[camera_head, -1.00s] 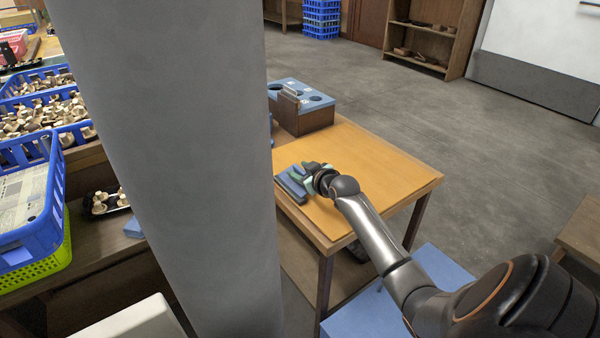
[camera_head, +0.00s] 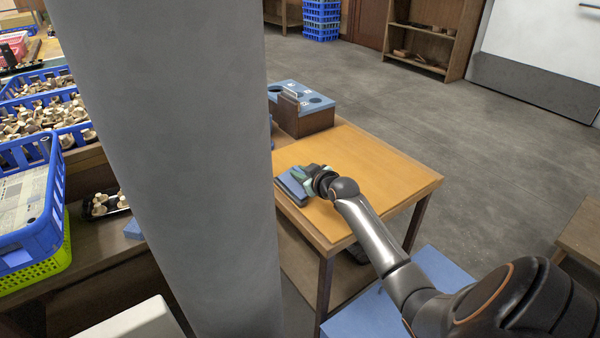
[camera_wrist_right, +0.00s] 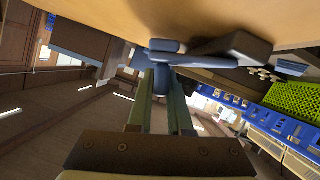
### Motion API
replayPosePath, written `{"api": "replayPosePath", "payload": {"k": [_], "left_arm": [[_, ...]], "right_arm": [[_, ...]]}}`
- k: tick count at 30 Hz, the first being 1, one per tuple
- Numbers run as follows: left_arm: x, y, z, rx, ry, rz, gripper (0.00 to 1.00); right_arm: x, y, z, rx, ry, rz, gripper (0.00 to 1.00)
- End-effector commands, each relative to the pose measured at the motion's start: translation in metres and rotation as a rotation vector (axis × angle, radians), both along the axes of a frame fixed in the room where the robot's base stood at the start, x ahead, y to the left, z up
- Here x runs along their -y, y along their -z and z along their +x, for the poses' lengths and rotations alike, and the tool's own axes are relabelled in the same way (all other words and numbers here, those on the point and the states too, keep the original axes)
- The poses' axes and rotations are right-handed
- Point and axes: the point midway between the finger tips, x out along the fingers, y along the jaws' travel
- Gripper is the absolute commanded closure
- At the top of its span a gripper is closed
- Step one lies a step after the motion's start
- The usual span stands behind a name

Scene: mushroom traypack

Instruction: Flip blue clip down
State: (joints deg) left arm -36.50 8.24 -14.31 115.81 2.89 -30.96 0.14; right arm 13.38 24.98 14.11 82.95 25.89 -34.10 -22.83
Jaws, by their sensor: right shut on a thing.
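My right gripper (camera_head: 307,178) is low over the left part of the wooden table top, next to a blue piece (camera_head: 291,186) at the edge of the grey column. In the right wrist view the two greenish fingers of the right gripper (camera_wrist_right: 161,88) are closed around a dark blue clip-like piece (camera_wrist_right: 164,46). The fingers and the column hide part of the blue pieces, so the clip's exact angle is unclear. My left gripper is not in view.
The wooden table (camera_head: 385,170) is clear to the right of the gripper. A blue-topped box with round holes (camera_head: 300,108) stands at its back left. The grey column (camera_head: 175,160) blocks the middle left. Blue crates of mushrooms (camera_head: 45,118) stand at the far left.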

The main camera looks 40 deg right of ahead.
Motion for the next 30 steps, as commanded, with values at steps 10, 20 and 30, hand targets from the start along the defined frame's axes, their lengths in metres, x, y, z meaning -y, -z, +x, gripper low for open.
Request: {"api": "replayPosePath", "payload": {"k": [10, 20, 30], "left_arm": [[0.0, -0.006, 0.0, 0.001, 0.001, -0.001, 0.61], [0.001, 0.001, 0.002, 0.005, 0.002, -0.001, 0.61], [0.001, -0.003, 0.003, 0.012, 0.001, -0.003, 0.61]], "right_arm": [[0.005, 0.003, -0.001, 0.009, -0.001, 0.1, 1.0], [0.009, 0.012, -0.001, 0.03, -0.001, 0.283, 1.0], [0.009, 0.012, -0.001, 0.032, 0.0, 0.295, 0.8]]}}
